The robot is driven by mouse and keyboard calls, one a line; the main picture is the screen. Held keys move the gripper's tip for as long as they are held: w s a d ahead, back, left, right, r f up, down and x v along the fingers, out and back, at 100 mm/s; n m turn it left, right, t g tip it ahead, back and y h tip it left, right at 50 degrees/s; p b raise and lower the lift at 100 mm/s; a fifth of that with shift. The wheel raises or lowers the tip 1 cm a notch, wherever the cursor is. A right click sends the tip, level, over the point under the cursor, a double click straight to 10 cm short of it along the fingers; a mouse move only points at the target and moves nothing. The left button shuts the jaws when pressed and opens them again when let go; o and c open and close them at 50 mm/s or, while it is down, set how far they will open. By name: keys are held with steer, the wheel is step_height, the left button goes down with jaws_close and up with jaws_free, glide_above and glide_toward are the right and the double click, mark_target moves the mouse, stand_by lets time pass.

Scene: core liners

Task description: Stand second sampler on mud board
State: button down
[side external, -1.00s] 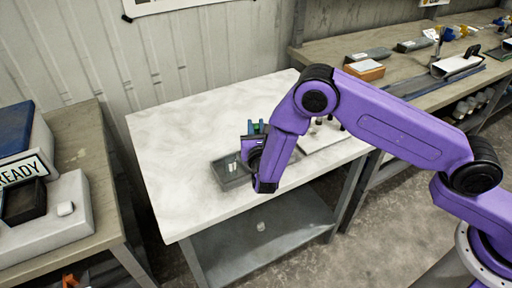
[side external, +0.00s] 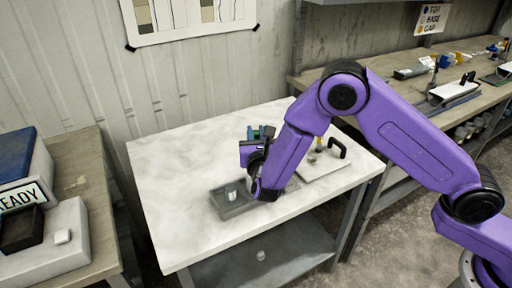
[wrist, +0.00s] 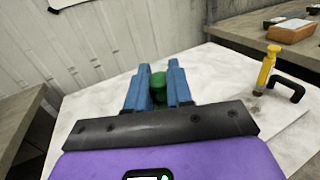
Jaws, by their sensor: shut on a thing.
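My gripper (wrist: 158,88) has blue fingers shut on a green sampler (wrist: 159,84), whose rounded end shows between them. In the side view my gripper (side external: 262,132) is above the white table, beyond the grey tray; the sampler's lower part is hidden there. The pale mud board (side external: 322,165) lies at the table's right, to the right of my gripper. A yellow sampler (wrist: 265,68) stands upright on the board, next to a black handle (wrist: 288,88).
The grey tray (side external: 240,211) sits on the table near my wrist, with a small pale item inside. The table's left half (side external: 170,160) is clear. A bench with tools (side external: 400,95) stands behind at the right, and one with a READY sign (side external: 24,194) at the left.

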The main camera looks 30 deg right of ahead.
steer(key=shift+d+r, duration=0.1)
steer(key=shift+r, duration=0.85)
steer(key=s+d+r+m+g+h, duration=0.1)
steer(key=s+d+m+g+h, duration=0.3)
steer(key=d, duration=0.5)
steer(key=s+d+r+m+g+h, duration=0.2)
steer(key=s+d, duration=0.4)
steer(key=d, duration=0.3)
steer(key=s+d+r+m+g+h, duration=0.1)
steer(key=s+d+m+g+h, duration=0.3)
steer(key=d, duration=0.5)
steer(key=w+d+f+n, duration=0.1)
steer(key=w+d+f, duration=0.1)
steer(key=w+f, duration=1)
steer(key=shift+w+f, duration=0.25)
steer(key=shift+f, duration=0.35)
steer(key=c, duration=1)
jaws_free()
